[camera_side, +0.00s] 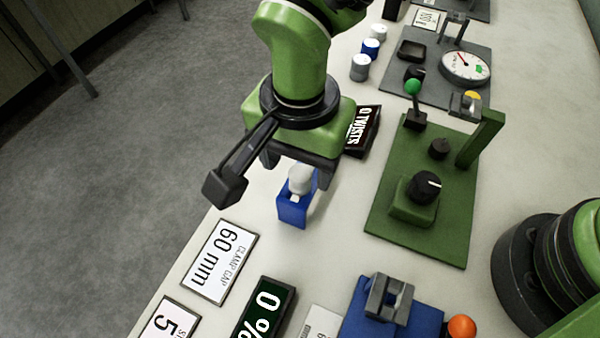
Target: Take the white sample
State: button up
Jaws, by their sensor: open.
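A white rounded sample (300,178) sits upright in a small blue holder (291,212) near the table's left edge. My gripper (297,172) is open above the holder, pointing down. Its fingers appear on either side of the sample's upper part, one to the left and one to the right. I cannot tell whether either finger touches it. The gripper body hides the space just behind the sample.
A sign reading "60 mm" (222,262) lies in front of the holder. A green board with a black knob (426,187) stands to the right. A blue fixture (390,318) is at the front. Small cylinders (360,67) and a dial gauge (465,67) are farther back.

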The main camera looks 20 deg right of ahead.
aim_at(300, 173)
notch_tip(300, 173, down, 4)
jog(key=shift+w+r, duration=0.1)
jog(key=c, duration=1)
